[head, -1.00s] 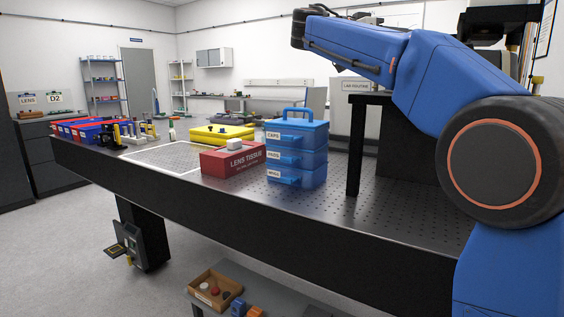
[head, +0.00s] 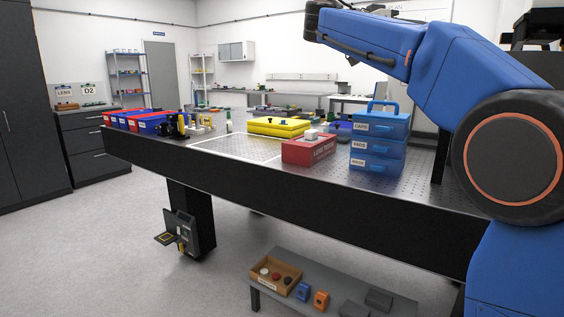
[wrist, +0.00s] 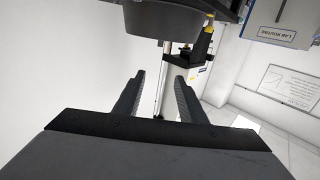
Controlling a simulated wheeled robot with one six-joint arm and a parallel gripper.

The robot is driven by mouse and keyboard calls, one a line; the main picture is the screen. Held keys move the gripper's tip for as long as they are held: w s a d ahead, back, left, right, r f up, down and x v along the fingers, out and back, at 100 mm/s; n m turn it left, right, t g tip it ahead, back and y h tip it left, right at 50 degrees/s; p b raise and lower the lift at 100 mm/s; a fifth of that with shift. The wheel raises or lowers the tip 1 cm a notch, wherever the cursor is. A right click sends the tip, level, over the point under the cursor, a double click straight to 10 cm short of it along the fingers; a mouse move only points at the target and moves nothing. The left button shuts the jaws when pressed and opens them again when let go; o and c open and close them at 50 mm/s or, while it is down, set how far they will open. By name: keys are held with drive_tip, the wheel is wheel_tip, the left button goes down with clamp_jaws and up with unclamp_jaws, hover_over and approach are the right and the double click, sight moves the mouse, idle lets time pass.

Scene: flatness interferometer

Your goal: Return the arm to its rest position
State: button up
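My blue arm (head: 452,68) fills the right side of the head view. It is raised, with its forearm reaching left above the right part of the optical table (head: 300,206). The head view does not show my gripper's fingers clearly. In the wrist view my gripper (wrist: 158,82) has its two dark fingers apart, with nothing between them. Past the fingers are a white wall and a pale cabinet-like thing (wrist: 186,100). A dark rounded body (wrist: 170,18) shows at the top of that view.
On the table stand a blue drawer box (head: 378,145), a red tissue box (head: 300,152), a yellow case (head: 270,127) and several coloured bins (head: 125,119). A low grey shelf (head: 285,262) with a cardboard tray (head: 278,281) is below. Grey floor (head: 105,240) is clear at left.

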drive_tip(key=s+d+f+n+t+y, duration=0.1)
drive_tip(key=s+d+f+n+y, duration=0.25)
drive_tip(key=f, duration=0.55)
drive_tip(key=s+f+n+y, duration=0.2)
drive_tip(key=s+f+n, duration=0.3)
drive_tip(key=f, duration=0.4)
drive_tip(key=s+d+f+n+t+y, duration=0.1)
drive_tip(key=s+d+f+n+y, duration=0.15)
drive_tip(key=s+f, duration=0.5)
drive_tip(key=s+a+f+n+y, duration=0.1)
drive_tip(key=s+a+f+y, duration=0.2)
drive_tip(key=s+f, duration=0.4)
drive_tip(key=s+a+f+n+y, duration=0.2)
drive_tip(key=s+f, duration=0.5)
drive_tip(key=f, duration=0.8)
drive_tip(key=s+a+f+n+y, duration=0.1)
drive_tip(key=s+a+f+y, duration=0.3)
drive_tip(key=f, duration=0.6)
drive_tip(key=s+a, duration=0.2)
drive_tip(key=s, duration=0.1)
drive_tip(key=shift+s+a+f+n+g+y, duration=0.2)
drive_tip(key=shift+f+n+g+y, duration=0.1)
drive_tip(key=shift+f+n, duration=0.1)
drive_tip(key=shift+o, duration=0.2)
